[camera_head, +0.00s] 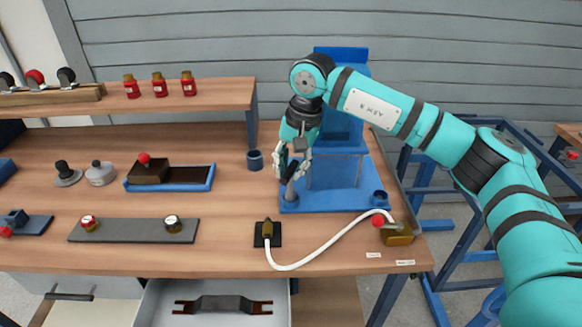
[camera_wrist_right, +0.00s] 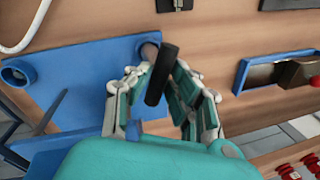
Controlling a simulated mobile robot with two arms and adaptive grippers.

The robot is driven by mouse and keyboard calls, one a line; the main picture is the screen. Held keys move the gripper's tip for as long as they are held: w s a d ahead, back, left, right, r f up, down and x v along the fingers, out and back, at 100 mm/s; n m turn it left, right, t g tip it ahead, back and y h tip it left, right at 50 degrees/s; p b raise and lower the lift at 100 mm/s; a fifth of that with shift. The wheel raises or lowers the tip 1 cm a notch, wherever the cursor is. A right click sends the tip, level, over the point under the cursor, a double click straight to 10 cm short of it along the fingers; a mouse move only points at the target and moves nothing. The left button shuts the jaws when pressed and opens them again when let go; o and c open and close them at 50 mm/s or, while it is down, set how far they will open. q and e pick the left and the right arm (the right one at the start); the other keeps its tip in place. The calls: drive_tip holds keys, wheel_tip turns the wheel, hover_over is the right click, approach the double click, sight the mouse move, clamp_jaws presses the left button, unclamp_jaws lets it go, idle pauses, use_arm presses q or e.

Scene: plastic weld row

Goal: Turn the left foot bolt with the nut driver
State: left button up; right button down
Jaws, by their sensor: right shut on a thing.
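My right gripper (camera_head: 290,172) is over the front left corner of the blue machine base (camera_head: 335,204). It is shut on the nut driver, whose black handle (camera_wrist_right: 163,72) stands between the fingers in the wrist view. In the head view a grey part (camera_head: 291,191) below the fingers reaches down to the left foot at that corner. The left foot (camera_wrist_right: 149,50) shows partly behind the handle in the wrist view. The bolt itself is hidden, so I cannot tell how the driver sits on it. My left gripper is not in view.
A blue cup (camera_head: 255,160) stands left of the base; another round blue cup (camera_head: 379,197) is at its front right corner. A white hose (camera_head: 325,252) curves across the table front. A blue tray (camera_head: 200,179) and a grey plate (camera_head: 130,231) lie left. An open drawer (camera_head: 160,300) is below.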

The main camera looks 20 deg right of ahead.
drive_tip(key=shift+r+p, duration=0.9)
drive_tip(key=shift+r, duration=0.75)
drive_tip(key=shift+r+p, duration=0.3)
drive_tip(key=shift+r, duration=0.2)
